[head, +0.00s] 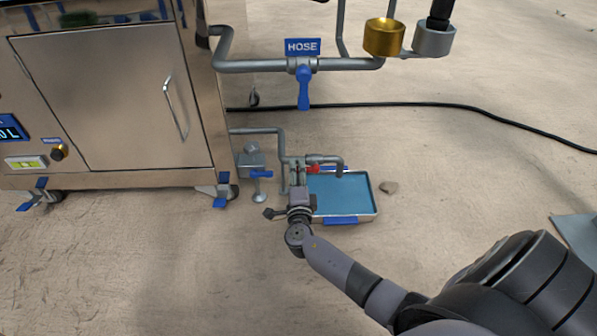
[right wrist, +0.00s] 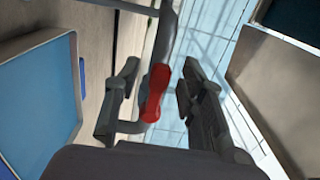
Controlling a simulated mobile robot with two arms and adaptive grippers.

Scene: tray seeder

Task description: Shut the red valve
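The red valve handle (head: 314,169) sits on a low grey pipe beside the blue-bottomed tray in the head view, partly hidden by my right gripper (head: 299,172). In the right wrist view the red handle (right wrist: 155,94) lies between the two fingers of my right gripper (right wrist: 161,85), roughly along them. A gap shows on each side of the handle, so the gripper is open around it. The handle joins a grey pipe (right wrist: 164,35). My left gripper is not in view.
The tray (head: 376,203) lies on the ground right of the gripper. A blue-handled valve (head: 261,174) is close on the left. A HOSE sign (head: 302,47) and blue lever (head: 304,90) hang above. The steel cabinet (head: 120,95) stands left; a black cable (head: 440,104) crosses behind.

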